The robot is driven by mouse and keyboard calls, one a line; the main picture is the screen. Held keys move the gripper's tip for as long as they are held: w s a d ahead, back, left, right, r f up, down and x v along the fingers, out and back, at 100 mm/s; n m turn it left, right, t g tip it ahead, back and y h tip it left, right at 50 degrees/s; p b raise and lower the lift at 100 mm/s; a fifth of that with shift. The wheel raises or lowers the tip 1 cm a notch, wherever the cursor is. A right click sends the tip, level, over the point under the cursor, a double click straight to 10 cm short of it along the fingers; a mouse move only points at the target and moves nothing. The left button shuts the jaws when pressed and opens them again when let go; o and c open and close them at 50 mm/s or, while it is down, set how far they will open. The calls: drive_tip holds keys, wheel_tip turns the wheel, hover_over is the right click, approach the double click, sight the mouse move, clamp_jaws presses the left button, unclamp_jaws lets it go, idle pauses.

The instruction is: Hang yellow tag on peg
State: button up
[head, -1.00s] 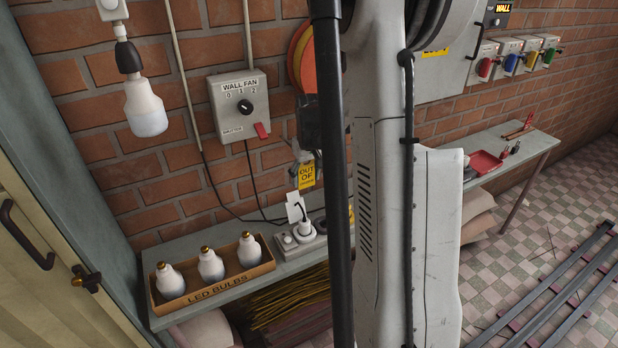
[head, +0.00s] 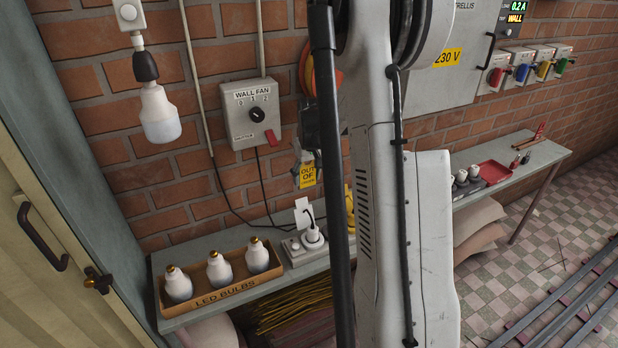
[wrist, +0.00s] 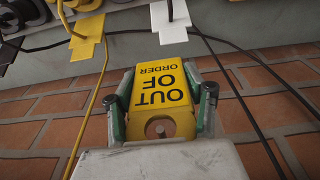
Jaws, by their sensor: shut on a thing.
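The yellow tag (wrist: 154,72) reads OUT OF ORDER and has a round hole at its end nearest the wrist camera. My gripper (wrist: 166,90) is shut on it, one finger along each side. In the head view the tag (head: 307,176) hangs with its text tilted, below and right of the WALL FAN box (head: 251,112). There my gripper (head: 303,156) is small and partly hidden by my arm.
Below the tag, a shelf (head: 200,244) holds a box of LED bulbs (head: 222,293) and a socket block with a white plug (head: 313,238) and paper label. Cords run down the brick wall. A hanging bulb (head: 159,115) is at left. A yellow plug's label (wrist: 85,48) shows in the wrist view.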

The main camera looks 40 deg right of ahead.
drive_tip(key=shift+w+d+f+b, duration=0.15)
drive_tip(key=shift+w+f+b, duration=0.05)
drive_tip(key=shift+w+b, duration=0.2)
drive_tip(key=shift+w+d+f+b, duration=0.1)
drive_tip(key=shift+w+f+b, duration=0.15)
drive_tip(key=shift+w, duration=0.2)
drive_tip(key=shift+r, duration=0.1)
drive_tip(key=o, duration=1.1)
drive_tip(key=shift+o, duration=0.2)
drive_tip(key=shift+r, duration=0.1)
drive_tip(key=r, duration=0.4)
drive_tip(key=s+r, duration=0.1)
drive_tip(key=r, duration=0.6)
drive_tip(key=shift+s+a+r, duration=0.25)
drive_tip(key=shift+s+r, duration=0.1)
